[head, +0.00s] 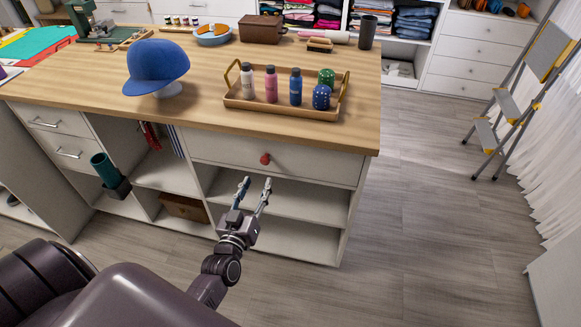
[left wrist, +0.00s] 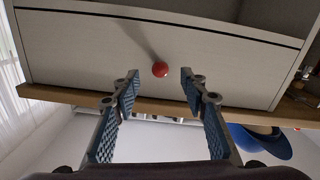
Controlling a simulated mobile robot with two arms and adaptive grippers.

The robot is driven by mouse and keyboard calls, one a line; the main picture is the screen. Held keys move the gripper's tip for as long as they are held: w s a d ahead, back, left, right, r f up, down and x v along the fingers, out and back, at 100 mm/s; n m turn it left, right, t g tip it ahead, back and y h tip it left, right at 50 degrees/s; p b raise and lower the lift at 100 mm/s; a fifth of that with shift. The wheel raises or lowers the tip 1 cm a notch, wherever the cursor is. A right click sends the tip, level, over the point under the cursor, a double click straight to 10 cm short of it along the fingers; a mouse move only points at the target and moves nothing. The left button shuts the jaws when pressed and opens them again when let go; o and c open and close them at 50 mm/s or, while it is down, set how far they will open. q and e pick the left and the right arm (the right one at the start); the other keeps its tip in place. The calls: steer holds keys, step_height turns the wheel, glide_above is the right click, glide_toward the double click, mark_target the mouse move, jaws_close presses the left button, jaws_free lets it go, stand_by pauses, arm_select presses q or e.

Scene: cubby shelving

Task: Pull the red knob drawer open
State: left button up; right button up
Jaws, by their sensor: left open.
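The red knob (head: 265,159) is on the front of a wide pale drawer (head: 310,164) under the wooden counter top. The drawer looks closed, its front flush with the cabinet. My left gripper (head: 256,183) is open and empty, a little below and in front of the knob. In the left wrist view, the red knob (left wrist: 160,69) shows beyond the gap between the two fingertips (left wrist: 158,82), apart from both. The drawer front (left wrist: 90,50) fills the upper part of that view. My right gripper is not in view.
Open shelves (head: 290,198) lie below the drawer. A wooden tray (head: 240,104) with bottles and a blue cap (head: 157,65) stand on the counter (head: 205,105). A step ladder (head: 520,90) stands at the right. The floor (head: 430,200) right of the cabinet is clear.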

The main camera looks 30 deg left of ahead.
mark_target(264, 163)
arm_select(q)
steer(key=x, duration=0.4)
steer(key=r+x, duration=0.1)
steer(key=x, duration=0.1)
steer(key=shift+w+a, duration=0.15)
steer(key=shift+w, duration=0.05)
steer(key=shift+w+a, duration=0.15)
steer(key=shift+w, duration=0.65)
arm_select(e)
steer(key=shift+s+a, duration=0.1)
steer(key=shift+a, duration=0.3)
arm_select(q)
jaws_close()
